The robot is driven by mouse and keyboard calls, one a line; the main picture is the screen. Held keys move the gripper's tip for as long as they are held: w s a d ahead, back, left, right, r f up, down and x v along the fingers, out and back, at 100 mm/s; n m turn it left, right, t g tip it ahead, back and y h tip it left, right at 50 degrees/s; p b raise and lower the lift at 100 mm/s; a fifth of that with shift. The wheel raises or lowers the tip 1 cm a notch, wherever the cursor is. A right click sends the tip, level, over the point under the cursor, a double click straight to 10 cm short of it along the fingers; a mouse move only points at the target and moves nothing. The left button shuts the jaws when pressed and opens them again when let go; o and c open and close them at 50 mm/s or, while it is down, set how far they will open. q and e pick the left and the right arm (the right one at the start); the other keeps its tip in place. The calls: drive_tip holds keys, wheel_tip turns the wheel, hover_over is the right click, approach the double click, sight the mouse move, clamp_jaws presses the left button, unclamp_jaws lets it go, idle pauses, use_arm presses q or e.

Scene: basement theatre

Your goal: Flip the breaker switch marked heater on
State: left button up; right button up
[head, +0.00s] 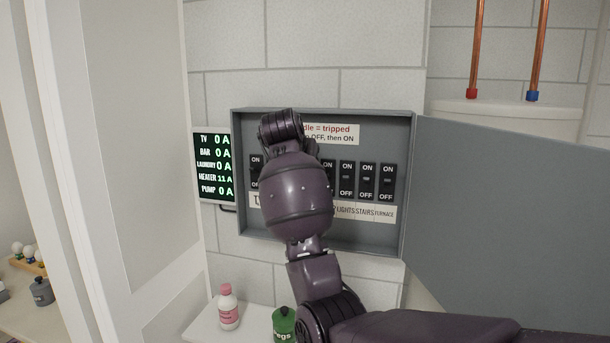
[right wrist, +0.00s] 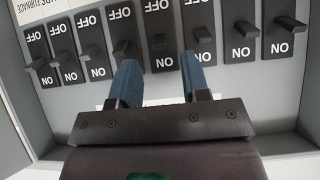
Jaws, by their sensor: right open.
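The breaker panel (head: 405,150) is an open grey wall box with a row of black switches marked ON and OFF. The heater label is hidden behind my right arm in the head view. My right gripper (right wrist: 158,68) is open in front of the row. In the right wrist view the lettering is upside down. One black switch (right wrist: 160,35) shows between the two blue fingers, with other switches on both sides. Contact cannot be told. The meter display (head: 213,167) beside the box reads 11 A for heater and 0 A for the others. My left gripper is not in view.
The grey panel door (head: 510,205) stands open to the right. A pink bottle (head: 228,308) and a green can (head: 284,325) stand on a white shelf below. Copper pipes (head: 475,50) rise at upper right.

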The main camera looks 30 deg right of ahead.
drive_tip(key=v, duration=0.6)
drive_tip(key=shift+b, duration=0.4)
